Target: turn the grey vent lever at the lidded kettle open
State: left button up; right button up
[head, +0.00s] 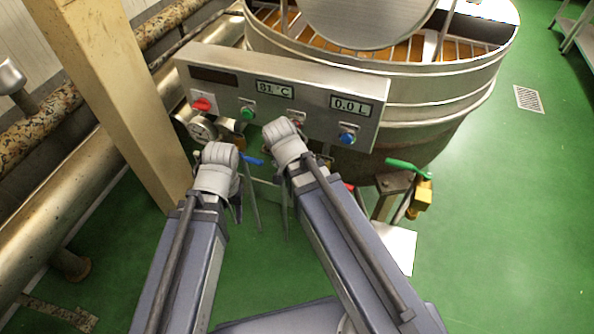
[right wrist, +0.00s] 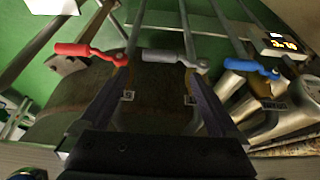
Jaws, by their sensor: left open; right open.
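The grey vent lever (right wrist: 165,56) lies crosswise in the right wrist view, its pivot end to the right. My right gripper (right wrist: 161,72) is open, and the grey handle shows between and beyond its fingertips; I cannot tell whether they touch. In the head view the right arm's wrist hides the grey lever. The kettle (head: 440,85) stands behind its control panel (head: 310,85), with a large grey disc (head: 365,18) over its top. My left gripper (head: 237,205) is open below the panel's left part, mostly hidden by its own wrist.
A red lever (right wrist: 85,51) and a blue lever (right wrist: 250,67) flank the grey one. The blue lever also shows in the head view (head: 252,160), close to my left gripper. A green lever (head: 408,167) is at right. A beige post (head: 118,95) stands left.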

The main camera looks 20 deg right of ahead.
jog(key=b+x, duration=0.5)
jog(key=x, duration=0.2)
jog(key=shift+b, duration=0.4)
jog(key=shift+c, duration=0.4)
grip_shut()
